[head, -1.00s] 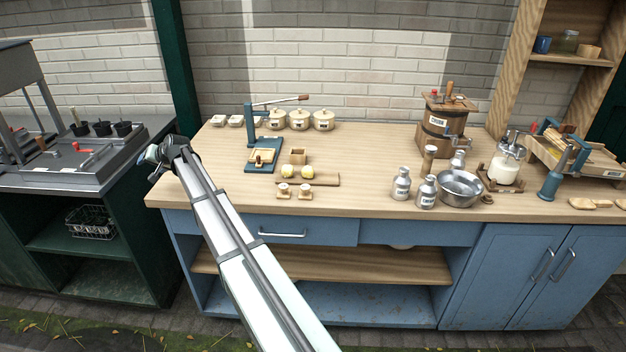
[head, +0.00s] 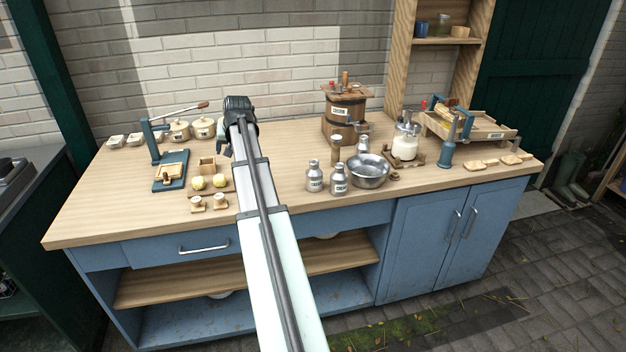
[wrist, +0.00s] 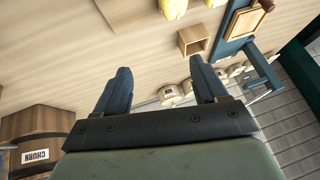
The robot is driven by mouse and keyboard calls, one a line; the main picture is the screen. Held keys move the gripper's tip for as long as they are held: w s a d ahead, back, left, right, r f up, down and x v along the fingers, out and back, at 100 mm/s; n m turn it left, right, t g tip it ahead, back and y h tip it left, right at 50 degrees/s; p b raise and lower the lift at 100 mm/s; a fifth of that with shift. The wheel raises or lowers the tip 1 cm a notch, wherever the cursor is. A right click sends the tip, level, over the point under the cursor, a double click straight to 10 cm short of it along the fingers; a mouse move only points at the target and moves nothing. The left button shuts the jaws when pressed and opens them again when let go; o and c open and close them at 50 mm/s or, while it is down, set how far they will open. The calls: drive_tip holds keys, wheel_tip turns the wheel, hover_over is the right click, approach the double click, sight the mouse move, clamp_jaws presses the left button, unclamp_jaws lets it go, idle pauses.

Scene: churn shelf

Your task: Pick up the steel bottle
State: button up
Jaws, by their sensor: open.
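Three steel bottles with labels stand upright on the wooden counter in the head view: a left one (head: 314,177), a front one (head: 339,180) and a back one (head: 363,147) by the metal bowl. I cannot tell which one the task means. My gripper (wrist: 162,88) is open and empty in the wrist view, its two dark blue fingers apart over the counter. In the head view my gripper (head: 225,148) is left of the bottles, partly hidden by my arm. No bottle shows in the wrist view.
A metal bowl (head: 368,172) stands right beside the bottles, with a wooden churn (head: 345,115) behind. A milk jar (head: 405,146) is to the right. A blue press (head: 170,168), yellow lumps (head: 198,183) and pots (head: 179,131) are left.

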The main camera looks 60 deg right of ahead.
drive_tip(key=s+d+r+m+g, duration=0.1)
drive_tip(key=s+d, duration=0.2)
drive_tip(key=s, duration=0.4)
drive_tip(key=s+d+r+m+g, duration=0.1)
drive_tip(key=s+d, duration=0.3)
drive_tip(key=s, duration=0.3)
drive_tip(key=g+h, duration=0.1)
drive_tip(key=g, duration=0.1)
approach(314, 172)
drive_tip(key=shift+m, duration=0.4)
drive_tip(key=shift+w+d+r+x, duration=0.1)
drive_tip(key=shift+d+x, duration=0.05)
drive_tip(key=shift+x, duration=1.85)
drive_tip(key=shift+w+d+r+x, duration=0.1)
drive_tip(key=shift+w+d+x, duration=0.1)
drive_tip(key=shift+x, duration=1.85)
drive_tip(key=shift+w+d+r+x, duration=0.1)
drive_tip(key=shift+d+x, duration=0.05)
drive_tip(key=shift+x, duration=1.85)
drive_tip(key=c, duration=0.9)
drive_tip(key=shift+c, duration=0.2)
